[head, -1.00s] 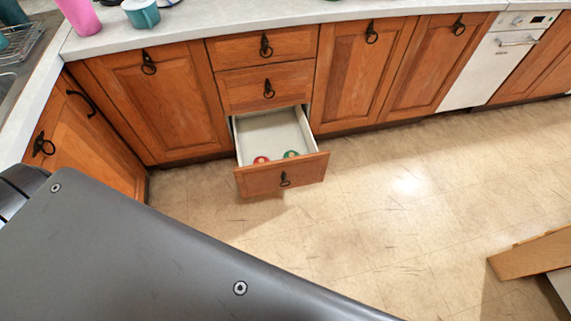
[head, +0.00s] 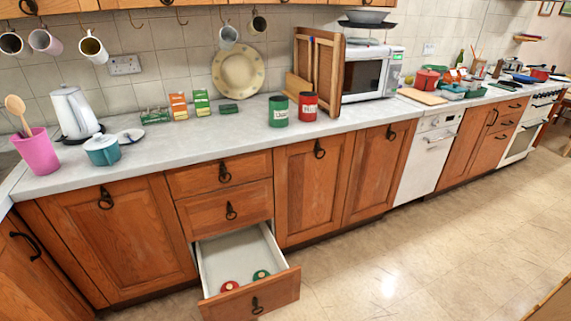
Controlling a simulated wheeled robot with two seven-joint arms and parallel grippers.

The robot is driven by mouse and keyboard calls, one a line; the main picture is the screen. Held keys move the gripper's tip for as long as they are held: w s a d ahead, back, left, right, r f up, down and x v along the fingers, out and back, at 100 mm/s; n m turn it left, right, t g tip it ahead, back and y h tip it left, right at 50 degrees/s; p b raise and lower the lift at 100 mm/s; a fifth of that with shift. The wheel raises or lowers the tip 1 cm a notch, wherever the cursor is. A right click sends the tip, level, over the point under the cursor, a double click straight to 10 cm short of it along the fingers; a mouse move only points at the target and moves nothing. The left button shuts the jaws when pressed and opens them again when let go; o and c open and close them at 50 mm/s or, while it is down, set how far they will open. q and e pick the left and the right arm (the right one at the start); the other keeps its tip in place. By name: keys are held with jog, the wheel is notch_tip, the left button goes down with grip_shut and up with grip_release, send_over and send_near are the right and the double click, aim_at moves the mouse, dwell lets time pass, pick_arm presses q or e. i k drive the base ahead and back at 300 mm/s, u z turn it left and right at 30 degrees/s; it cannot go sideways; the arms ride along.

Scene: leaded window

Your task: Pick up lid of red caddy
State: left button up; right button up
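The red caddy (head: 308,105) stands upright on the countertop, left of the wooden cabinet, with pale lettering on its side. A green caddy (head: 278,111) stands just left of it. A small round red lid (head: 229,286) lies in the open bottom drawer (head: 237,263), near its front. A round green lid (head: 261,275) lies to the right of the red one, in the same drawer. Neither of my grippers shows in the head view.
The drawer front (head: 254,298) sticks out into the room below two shut drawers. The countertop (head: 190,146) holds a kettle (head: 74,113), a teal pot (head: 102,149), a pink utensil holder (head: 37,152) and a microwave (head: 367,73). The floor (head: 400,255) to the right is clear.

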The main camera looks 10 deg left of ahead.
aim_at(230, 288)
jog(key=u, duration=1)
